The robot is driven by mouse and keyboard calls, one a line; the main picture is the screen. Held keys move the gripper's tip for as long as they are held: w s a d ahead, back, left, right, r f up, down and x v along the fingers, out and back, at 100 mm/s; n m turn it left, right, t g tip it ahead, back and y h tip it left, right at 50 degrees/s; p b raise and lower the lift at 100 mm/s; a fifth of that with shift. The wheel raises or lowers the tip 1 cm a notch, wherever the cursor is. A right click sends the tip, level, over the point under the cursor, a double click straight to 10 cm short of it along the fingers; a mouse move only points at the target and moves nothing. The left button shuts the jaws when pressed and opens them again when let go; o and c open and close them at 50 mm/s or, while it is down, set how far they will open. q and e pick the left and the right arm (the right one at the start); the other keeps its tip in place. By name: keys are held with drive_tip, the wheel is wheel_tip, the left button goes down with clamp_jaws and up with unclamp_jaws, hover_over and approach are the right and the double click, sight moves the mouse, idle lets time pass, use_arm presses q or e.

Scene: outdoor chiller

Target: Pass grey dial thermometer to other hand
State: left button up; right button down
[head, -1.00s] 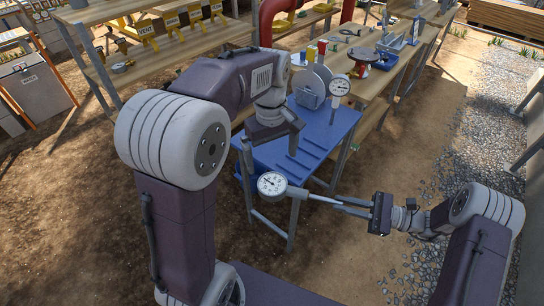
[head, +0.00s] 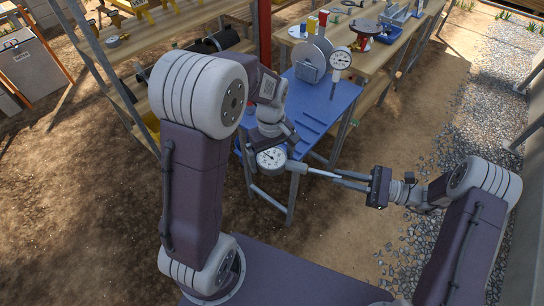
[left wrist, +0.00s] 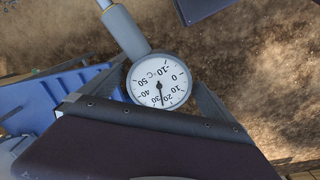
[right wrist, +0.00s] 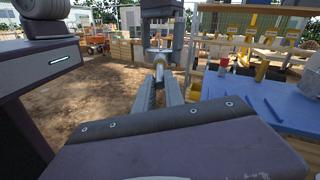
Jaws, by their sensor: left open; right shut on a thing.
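The grey dial thermometer (head: 271,160) has a round white dial, a grey collar and a thin stem pointing right. My right gripper (head: 338,178) is shut on its stem and holds it in the air in front of the blue table. My left gripper (head: 276,146) is at the dial end. In the left wrist view its open fingers stand on either side of the dial (left wrist: 160,80), and the collar runs to the upper left. In the right wrist view the shut fingers (right wrist: 159,72) point toward the left gripper; the stem is mostly hidden there.
A blue table (head: 318,112) stands behind, with a grey disc-shaped holder (head: 311,62) and a second dial thermometer (head: 341,60) upright on it. A wooden bench (head: 385,58) with tools adjoins it. Shelves (head: 165,35) stand at the back left.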

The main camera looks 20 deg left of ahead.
use_arm(q)
drive_tip(key=c, duration=1.5)
use_arm(e)
drive_tip(key=c, duration=1.3)
unclamp_jaws()
drive_tip(key=shift+c, duration=0.2)
